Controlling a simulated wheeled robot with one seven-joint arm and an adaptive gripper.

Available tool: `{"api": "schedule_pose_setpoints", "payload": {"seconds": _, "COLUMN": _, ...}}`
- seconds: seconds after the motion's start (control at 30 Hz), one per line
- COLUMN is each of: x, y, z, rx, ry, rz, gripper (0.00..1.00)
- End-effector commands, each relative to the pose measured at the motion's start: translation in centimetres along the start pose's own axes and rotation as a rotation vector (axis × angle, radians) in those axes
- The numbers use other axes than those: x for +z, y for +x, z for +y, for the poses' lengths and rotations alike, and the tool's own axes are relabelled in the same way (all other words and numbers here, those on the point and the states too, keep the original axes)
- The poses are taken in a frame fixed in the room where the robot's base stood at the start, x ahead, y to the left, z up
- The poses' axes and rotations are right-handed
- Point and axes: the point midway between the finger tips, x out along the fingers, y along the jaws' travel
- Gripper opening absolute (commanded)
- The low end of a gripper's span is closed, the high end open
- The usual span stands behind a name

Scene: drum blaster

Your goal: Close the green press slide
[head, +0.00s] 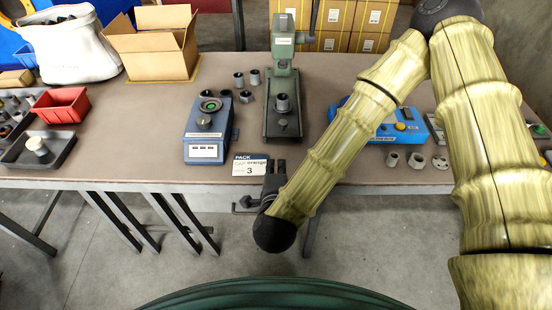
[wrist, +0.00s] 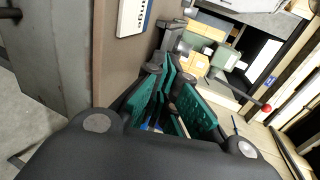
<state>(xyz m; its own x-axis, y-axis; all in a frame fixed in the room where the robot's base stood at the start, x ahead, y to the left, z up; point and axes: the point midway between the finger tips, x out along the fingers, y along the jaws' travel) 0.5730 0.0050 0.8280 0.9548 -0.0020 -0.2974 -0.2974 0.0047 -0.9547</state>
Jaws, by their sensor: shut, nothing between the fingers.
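The green press (head: 284,70) stands on the table in the middle of the head view, its dark lever rising at the upper right. Its base (head: 284,133) reaches toward the front edge, with a grey cylindrical part (head: 282,102) on it. I cannot tell how far the slide is out. My gripper (head: 275,166) is at the table's front edge, in front of the press base and apart from it. In the wrist view, my gripper's teal finger pads (wrist: 172,104) show, shut and empty. The press (wrist: 226,58) shows beyond them, with a red lever knob (wrist: 266,108).
A blue-grey device (head: 207,130) stands left of the press. A card marked 3 (head: 249,170) lies just left of my gripper. A bright blue device (head: 400,122) and several fittings (head: 416,160) are on the right, partly behind my arm. A cardboard box (head: 150,50) stands back left.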

Motion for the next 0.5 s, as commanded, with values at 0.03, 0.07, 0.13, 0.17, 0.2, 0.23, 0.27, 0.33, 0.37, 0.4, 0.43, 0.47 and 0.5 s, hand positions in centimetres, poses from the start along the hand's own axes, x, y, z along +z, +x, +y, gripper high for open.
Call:
{"api": "schedule_pose_setpoints", "payload": {"seconds": 0.03, "x": 0.0, "y": 0.6, "z": -0.2, "rx": -0.001, "ry": -0.001, "rz": 0.002, "gripper": 0.00}}
{"api": "schedule_pose_setpoints", "payload": {"seconds": 0.07, "x": 0.0, "y": 1.0, "z": -0.2, "rx": -0.001, "ry": -0.001, "rz": 0.001, "gripper": 0.00}}
{"api": "schedule_pose_setpoints", "payload": {"seconds": 0.13, "x": -0.1, "y": 2.1, "z": -0.2, "rx": -0.002, "ry": -0.002, "rz": 0.001, "gripper": 0.00}}
{"api": "schedule_pose_setpoints", "payload": {"seconds": 0.17, "x": 0.0, "y": 2.6, "z": -0.1, "rx": 0.000, "ry": -0.003, "rz": 0.001, "gripper": 0.00}}
{"api": "schedule_pose_setpoints", "payload": {"seconds": 0.2, "x": -0.1, "y": 3.3, "z": -0.2, "rx": -0.001, "ry": -0.003, "rz": 0.001, "gripper": 0.00}}
{"api": "schedule_pose_setpoints", "payload": {"seconds": 0.23, "x": -0.1, "y": 3.8, "z": -0.1, "rx": 0.000, "ry": -0.003, "rz": 0.001, "gripper": 0.00}}
{"api": "schedule_pose_setpoints", "payload": {"seconds": 0.27, "x": -0.1, "y": 4.3, "z": -0.1, "rx": 0.000, "ry": -0.003, "rz": 0.001, "gripper": 0.00}}
{"api": "schedule_pose_setpoints", "payload": {"seconds": 0.33, "x": 0.0, "y": 5.4, "z": -0.1, "rx": 0.001, "ry": -0.004, "rz": 0.000, "gripper": 0.00}}
{"api": "schedule_pose_setpoints", "payload": {"seconds": 0.37, "x": -0.1, "y": 5.9, "z": -0.1, "rx": 0.000, "ry": -0.004, "rz": 0.000, "gripper": 0.00}}
{"api": "schedule_pose_setpoints", "payload": {"seconds": 0.4, "x": -0.1, "y": 6.6, "z": -0.1, "rx": 0.000, "ry": -0.004, "rz": 0.000, "gripper": 0.00}}
{"api": "schedule_pose_setpoints", "payload": {"seconds": 0.43, "x": 0.0, "y": 7.1, "z": -0.1, "rx": 0.001, "ry": -0.004, "rz": 0.000, "gripper": 0.00}}
{"api": "schedule_pose_setpoints", "payload": {"seconds": 0.47, "x": 0.0, "y": 7.6, "z": -0.1, "rx": 0.000, "ry": -0.004, "rz": 0.000, "gripper": 0.00}}
{"api": "schedule_pose_setpoints", "payload": {"seconds": 0.5, "x": 0.0, "y": 8.2, "z": -0.1, "rx": 0.001, "ry": -0.004, "rz": 0.000, "gripper": 0.00}}
